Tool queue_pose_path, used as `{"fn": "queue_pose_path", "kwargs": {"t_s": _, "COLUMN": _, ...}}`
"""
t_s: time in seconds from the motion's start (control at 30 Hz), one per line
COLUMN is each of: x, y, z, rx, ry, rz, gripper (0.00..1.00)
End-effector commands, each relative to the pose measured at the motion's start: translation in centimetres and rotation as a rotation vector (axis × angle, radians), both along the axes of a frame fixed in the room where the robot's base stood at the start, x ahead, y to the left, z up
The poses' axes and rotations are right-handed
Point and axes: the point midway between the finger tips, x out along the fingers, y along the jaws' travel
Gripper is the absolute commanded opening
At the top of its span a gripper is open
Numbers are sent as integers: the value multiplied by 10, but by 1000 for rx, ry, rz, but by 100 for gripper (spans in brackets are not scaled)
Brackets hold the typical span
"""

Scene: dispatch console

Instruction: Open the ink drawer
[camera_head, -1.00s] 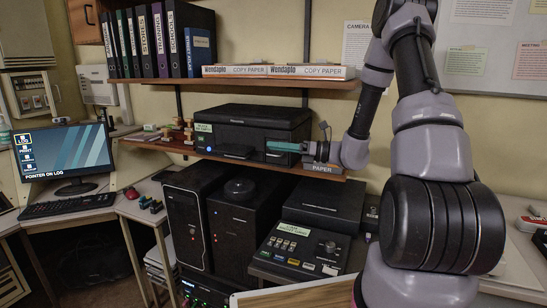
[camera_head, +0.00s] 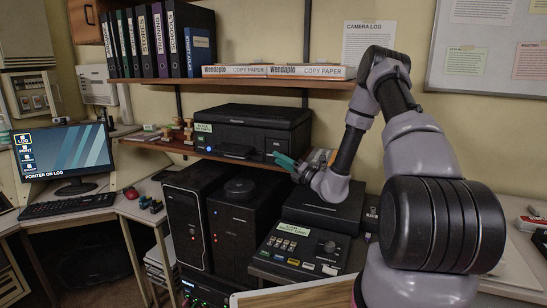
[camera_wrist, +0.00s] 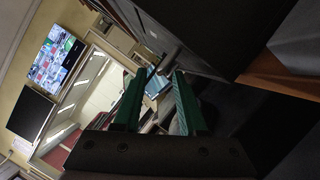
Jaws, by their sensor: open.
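The black printer (camera_head: 240,115) stands on the wooden shelf. At the right of its front is a small dark panel (camera_head: 277,143) with a faint mark, which I take for the ink drawer; it looks flush with the front. My gripper (camera_head: 285,160) comes in from the right, its teal fingers just below and in front of this panel. Contact cannot be told from here. In the wrist view my gripper (camera_wrist: 155,88) is open, with nothing visibly held between its green fingers. A dark body fills the upper right there, and the drawer cannot be made out.
The shelf (camera_head: 165,146) holds stamps (camera_head: 188,130) left of the printer. An upper shelf (camera_head: 250,82) with binders and copy paper hangs above. Dark computer towers (camera_head: 187,220) and a control panel (camera_head: 300,248) stand below. A monitor (camera_head: 65,155) is at left.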

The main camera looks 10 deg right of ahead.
Motion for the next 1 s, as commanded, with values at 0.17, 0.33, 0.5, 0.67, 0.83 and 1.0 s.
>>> {"fn": "queue_pose_path", "kwargs": {"t_s": 0.17, "x": 19, "y": 16, "z": 6, "rx": 0, "ry": -2, "rz": 2, "gripper": 41}}
{"fn": "queue_pose_path", "kwargs": {"t_s": 0.33, "x": 26, "y": 21, "z": 7, "rx": -1, "ry": 0, "rz": 1, "gripper": 41}}
{"fn": "queue_pose_path", "kwargs": {"t_s": 0.5, "x": 27, "y": 21, "z": 8, "rx": 0, "ry": 0, "rz": 0, "gripper": 41}}
{"fn": "queue_pose_path", "kwargs": {"t_s": 0.67, "x": 27, "y": 21, "z": 8, "rx": 0, "ry": 0, "rz": 0, "gripper": 14}}
{"fn": "queue_pose_path", "kwargs": {"t_s": 0.83, "x": 27, "y": 22, "z": 8, "rx": 1, "ry": -1, "rz": 1, "gripper": 0}}
{"fn": "queue_pose_path", "kwargs": {"t_s": 1.0, "x": 27, "y": 22, "z": 9, "rx": 1, "ry": -4, "rz": 2, "gripper": 0}}
